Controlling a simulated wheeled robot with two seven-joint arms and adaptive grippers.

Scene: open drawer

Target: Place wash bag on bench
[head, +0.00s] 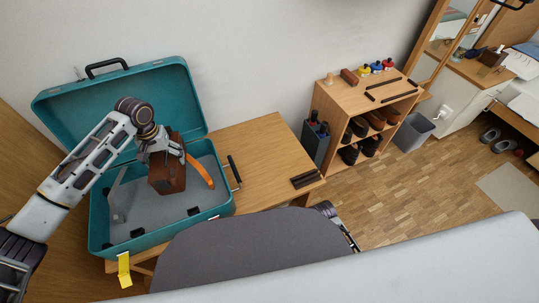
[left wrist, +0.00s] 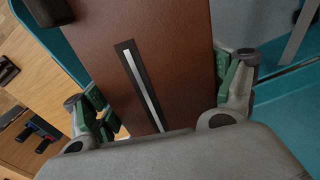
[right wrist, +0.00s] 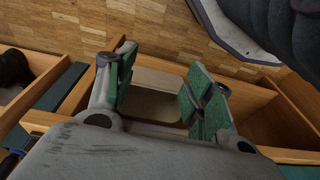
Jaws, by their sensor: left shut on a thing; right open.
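The brown wash bag (head: 167,182) is boxy, with a dark-framed pale strip on one face in the left wrist view (left wrist: 120,60). My left gripper (head: 160,150) is shut on it, with green finger pads on both sides of it in the left wrist view (left wrist: 160,98). The bag is over the inside of the open teal suitcase (head: 100,238); I cannot tell whether it touches the bottom. The wooden bench (head: 265,150) carries the suitcase and has a bare top to its right. My right gripper (right wrist: 160,92) is open and empty, above a wooden compartment in the right wrist view.
An orange curved item (head: 201,172) is beside the bag. Dark strips (head: 305,179) lie at the bench's right end. The suitcase's raised lid (head: 170,85) stands behind. A shoe shelf (head: 345,100), a dark holder (head: 315,140) and a grey bin (head: 413,132) stand further right.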

